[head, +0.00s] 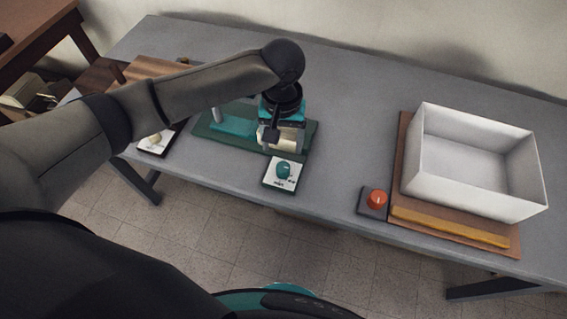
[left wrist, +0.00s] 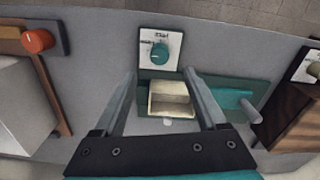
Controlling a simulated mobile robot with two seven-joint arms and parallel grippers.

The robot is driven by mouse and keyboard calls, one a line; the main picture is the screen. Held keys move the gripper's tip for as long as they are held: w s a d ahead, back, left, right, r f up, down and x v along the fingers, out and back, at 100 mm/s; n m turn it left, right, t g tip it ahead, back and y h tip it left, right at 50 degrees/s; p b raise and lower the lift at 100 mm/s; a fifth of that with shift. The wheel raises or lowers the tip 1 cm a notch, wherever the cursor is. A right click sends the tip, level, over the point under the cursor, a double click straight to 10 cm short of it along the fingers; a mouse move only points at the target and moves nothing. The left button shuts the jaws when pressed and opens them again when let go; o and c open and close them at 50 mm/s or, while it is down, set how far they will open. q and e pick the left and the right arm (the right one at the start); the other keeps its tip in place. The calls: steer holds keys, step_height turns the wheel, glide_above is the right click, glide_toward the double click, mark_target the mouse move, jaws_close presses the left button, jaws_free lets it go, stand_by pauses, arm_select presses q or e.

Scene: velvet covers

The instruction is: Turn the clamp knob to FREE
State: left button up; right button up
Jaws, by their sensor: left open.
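A teal knob (head: 283,169) with a light pointer mark sits on a white label plate at the table's front edge. It also shows in the left wrist view (left wrist: 160,52); the label's lettering is too small to read surely. Behind it stands a green fixture (head: 212,130) with a teal part and a cream, box-like piece (left wrist: 170,97). My left gripper (head: 283,141) is open above the fixture, pointing down, with the cream piece below and between its fingers in the left wrist view (left wrist: 160,74). The fingers are apart from the teal knob. My right gripper is out of view.
A cream knob (head: 155,139) on another plate is at the left, beside a wooden board (head: 150,68). An orange knob (head: 376,198) on a dark block is at the right, near a white open box (head: 478,195). Grey table (head: 345,135) is clear between fixture and box.

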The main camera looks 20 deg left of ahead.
mark_target(283, 167)
arm_select(q)
step_height(283, 167, down, 10)
steer(key=shift+w+b, duration=0.1)
steer(key=shift+b, duration=1.15)
jaws_close()
